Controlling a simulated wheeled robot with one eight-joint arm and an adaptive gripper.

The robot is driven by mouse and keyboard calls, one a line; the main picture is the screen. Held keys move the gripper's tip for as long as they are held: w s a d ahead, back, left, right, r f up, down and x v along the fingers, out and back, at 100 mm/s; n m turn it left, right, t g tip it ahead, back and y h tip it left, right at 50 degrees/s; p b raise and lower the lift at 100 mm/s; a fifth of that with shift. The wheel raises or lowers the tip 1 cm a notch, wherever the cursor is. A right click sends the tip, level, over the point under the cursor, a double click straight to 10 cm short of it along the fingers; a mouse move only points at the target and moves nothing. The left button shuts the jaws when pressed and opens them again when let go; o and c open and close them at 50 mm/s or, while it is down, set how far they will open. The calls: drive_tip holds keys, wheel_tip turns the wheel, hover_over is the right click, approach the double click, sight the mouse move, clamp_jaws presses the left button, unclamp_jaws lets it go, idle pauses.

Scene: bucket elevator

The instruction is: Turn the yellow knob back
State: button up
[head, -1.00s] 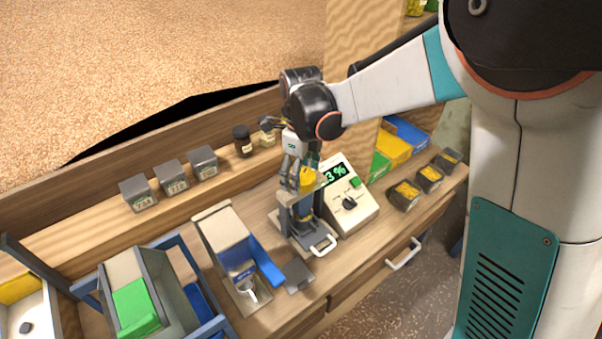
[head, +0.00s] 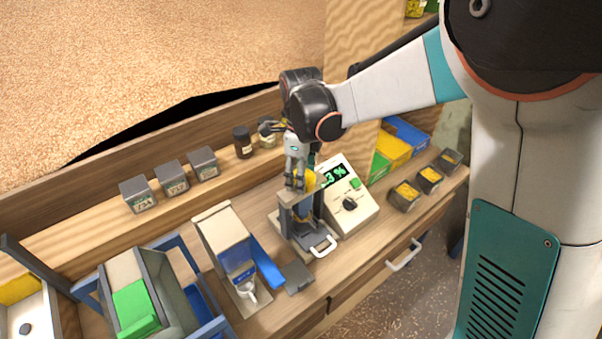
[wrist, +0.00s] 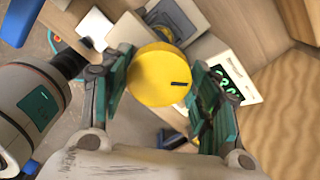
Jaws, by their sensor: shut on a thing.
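The yellow knob (wrist: 160,75) is round with a short dark mark on its top, at the right of its face in the wrist view. In the head view the knob (head: 309,181) tops a small grey press-like stand (head: 297,222) on the bench. My gripper (wrist: 158,85) is around the knob from above, its green-padded fingers on opposite sides of it. In the head view my gripper (head: 298,178) hides part of the knob. The fingers are shut on it.
A meter box (head: 350,200) with a green percent display and black dial stands right beside the stand. A blue-and-white dispenser (head: 232,250) is to the left. Small jars (head: 242,141) and grey boxes (head: 172,178) line the back shelf.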

drive_tip(key=n, duration=0.6)
drive_tip(key=shift+s, duration=0.1)
drive_tip(key=n, duration=0.5)
drive_tip(key=shift+n, duration=0.3)
drive_tip(key=n, duration=0.5)
drive_tip(key=shift+s+d+n, duration=0.1)
drive_tip(key=shift+n, duration=0.2)
drive_tip(key=n, duration=1.1)
drive_tip(key=shift+d+n, duration=0.15)
drive_tip(key=shift+n, duration=0.15)
drive_tip(key=n, duration=0.5)
drive_tip(key=shift+n, duration=0.3)
drive_tip(key=n, duration=0.5)
drive_tip(key=shift+w+d, duration=0.1)
drive_tip(key=shift+w, duration=0.1)
drive_tip(key=n, duration=0.5)
drive_tip(key=shift+n, duration=0.4)
